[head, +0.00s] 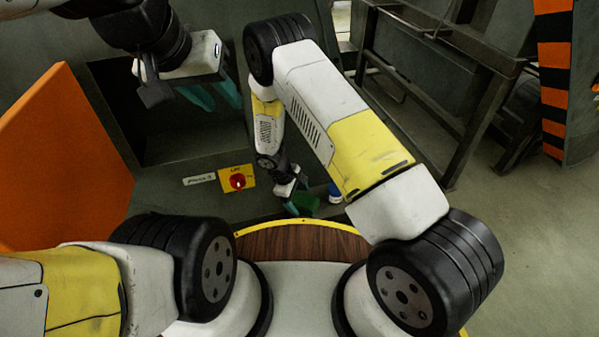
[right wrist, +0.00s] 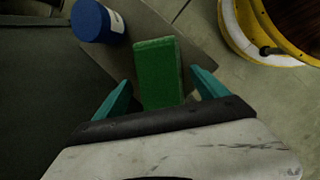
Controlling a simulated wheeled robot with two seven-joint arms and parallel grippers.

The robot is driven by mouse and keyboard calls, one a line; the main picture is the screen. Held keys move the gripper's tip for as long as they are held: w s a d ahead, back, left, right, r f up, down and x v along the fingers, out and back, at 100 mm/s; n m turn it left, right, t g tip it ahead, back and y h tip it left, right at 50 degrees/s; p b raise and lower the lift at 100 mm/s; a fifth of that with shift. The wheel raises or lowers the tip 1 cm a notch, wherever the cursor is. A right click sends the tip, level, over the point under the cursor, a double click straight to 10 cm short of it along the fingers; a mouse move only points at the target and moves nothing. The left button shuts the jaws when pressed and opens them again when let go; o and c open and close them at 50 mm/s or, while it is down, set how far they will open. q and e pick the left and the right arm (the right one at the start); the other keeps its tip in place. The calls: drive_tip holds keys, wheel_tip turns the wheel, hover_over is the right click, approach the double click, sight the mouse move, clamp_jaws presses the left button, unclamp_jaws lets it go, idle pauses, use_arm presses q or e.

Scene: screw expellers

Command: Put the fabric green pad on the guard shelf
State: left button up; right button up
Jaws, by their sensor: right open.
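The green fabric pad (right wrist: 158,72) lies on a narrow grey-brown ledge (right wrist: 190,60) in the right wrist view. It also shows small in the head view (head: 306,203), beside my right gripper. My right gripper (right wrist: 160,86) is open, with its teal fingers on either side of the pad's near end; contact is not clear. In the head view my right gripper (head: 293,205) is low at the centre, partly dark. My left gripper (head: 212,94) is open and empty at the upper left, in front of a dark recess. I cannot tell which surface is the guard shelf.
A blue container (right wrist: 96,21) with a white label stands beside the pad on the ledge. A red switch on a yellow plate (head: 237,179) is on the machine front. An orange panel (head: 60,160) stands at left. A dark metal frame (head: 440,90) stands at right, with open floor.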

drive_tip(key=v, duration=1.1)
drive_tip(key=s+d+r+m+y, duration=0.1)
drive_tip(key=d+r+m+y, duration=0.3)
drive_tip(key=r, duration=0.9)
drive_tip(key=s+d+r+m+h, duration=0.1)
drive_tip(key=d+r+m, duration=0.2)
drive_tip(key=d+r, duration=0.7)
drive_tip(key=s+d+r+m+t+y, duration=0.1)
drive_tip(key=s+d+r+m+t, duration=0.1)
drive_tip(key=s+r, duration=0.6)
drive_tip(key=s+d+r+m+t+y, duration=0.2)
drive_tip(key=s+d+r+m, duration=0.1)
drive_tip(key=s+r, duration=0.6)
drive_tip(key=shift+d+m+t, duration=0.25)
drive_tip(key=shift+m+t, duration=0.15)
drive_tip(key=shift+m, duration=0.2)
drive_tip(key=shift+r, duration=0.15)
